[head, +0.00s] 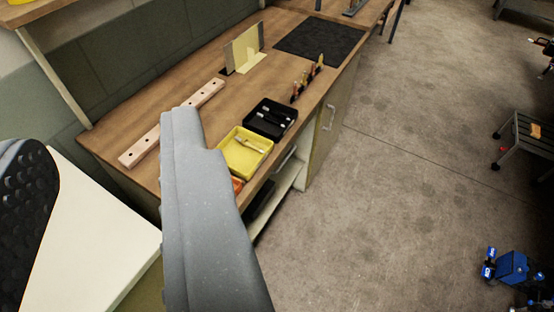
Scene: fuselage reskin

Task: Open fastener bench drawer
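The wooden-topped bench (215,108) runs from the left towards the upper middle. Under its front edge, near the yellow tray, is a pale drawer front with a bar handle (286,158); it looks shut, though much of that front is hidden by my gripper. My gripper (105,135) is in the left foreground, its grey right finger (205,210) and its left finger with a black studded pad (28,215) wide apart. No object shows held between them. The right finger overlaps the bench's near front in the picture; I cannot tell its distance from the handle.
A yellow tray (232,166) and a black tray (256,129) sit near the bench's front edge. Below is an open shelf (284,189), and beyond it a cabinet door (326,130) with a handle.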

